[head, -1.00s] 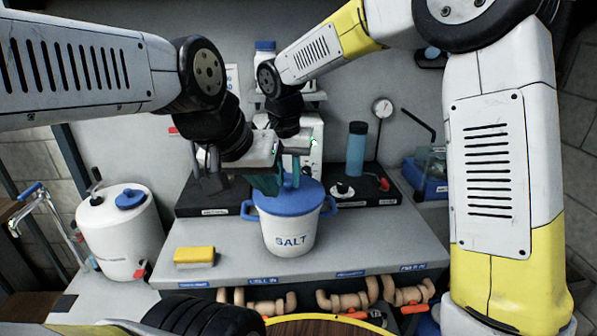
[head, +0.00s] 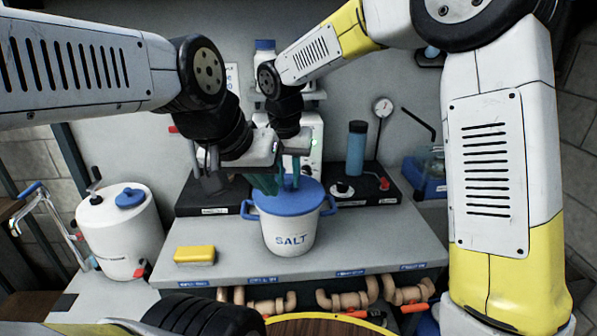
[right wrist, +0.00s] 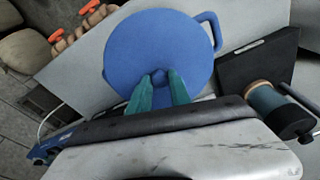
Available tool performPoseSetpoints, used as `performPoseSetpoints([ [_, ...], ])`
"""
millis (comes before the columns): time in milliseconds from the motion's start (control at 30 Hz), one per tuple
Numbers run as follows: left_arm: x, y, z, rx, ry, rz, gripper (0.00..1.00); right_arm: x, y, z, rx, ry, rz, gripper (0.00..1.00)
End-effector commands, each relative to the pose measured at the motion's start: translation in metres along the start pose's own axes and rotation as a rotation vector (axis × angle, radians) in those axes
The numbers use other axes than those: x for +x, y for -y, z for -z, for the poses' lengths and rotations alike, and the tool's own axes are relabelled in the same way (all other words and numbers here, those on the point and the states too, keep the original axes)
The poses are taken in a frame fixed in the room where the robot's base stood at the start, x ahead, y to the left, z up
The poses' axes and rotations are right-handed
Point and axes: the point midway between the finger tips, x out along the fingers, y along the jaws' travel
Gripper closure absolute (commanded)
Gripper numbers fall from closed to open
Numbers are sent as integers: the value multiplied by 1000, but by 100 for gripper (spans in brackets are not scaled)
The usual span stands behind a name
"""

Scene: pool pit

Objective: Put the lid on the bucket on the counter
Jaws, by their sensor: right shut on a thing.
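The white bucket (head: 290,236) marked SALT stands upright on the counter (head: 390,240), with blue handles at its sides. The round blue lid (head: 308,196) lies across its top and looks about level; I cannot tell if it is fully seated. My right gripper (right wrist: 160,80) is shut on the lid's small central knob, with one teal finger on each side. My left gripper (head: 265,184) hangs just above the lid's back left in the head view. Its teal fingers overlap in the picture, so their opening is unclear. The bucket's body is hidden under the lid in the right wrist view.
A yellow sponge (head: 194,255) lies left of the bucket. A white drum (head: 118,240) stands further left. Behind the bucket is a dark platform (head: 378,190) with a blue cylinder (head: 356,148). The counter's right front is clear.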

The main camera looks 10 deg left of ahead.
Motion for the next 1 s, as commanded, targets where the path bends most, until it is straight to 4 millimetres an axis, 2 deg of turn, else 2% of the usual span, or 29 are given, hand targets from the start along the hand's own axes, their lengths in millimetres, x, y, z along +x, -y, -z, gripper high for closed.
performPoseSetpoints([
  [233,0,0,0,0,0,0,100,0,0,0,0,0,0,100],
  [267,0,0,0,0,0,0,100,0,0,0,0,0,0,74],
  [367,0,0,0,0,0,0,100,0,0,0,0,0,0,54],
  [400,0,0,0,0,0,0,100,0,0,0,0,0,1,51],
  [600,0,0,0,0,0,0,100,0,0,0,0,0,0,51],
  [733,0,0,0,0,0,0,100,0,0,0,0,0,0,29],
  [1000,0,0,0,0,0,0,100,0,0,0,0,0,0,29],
])
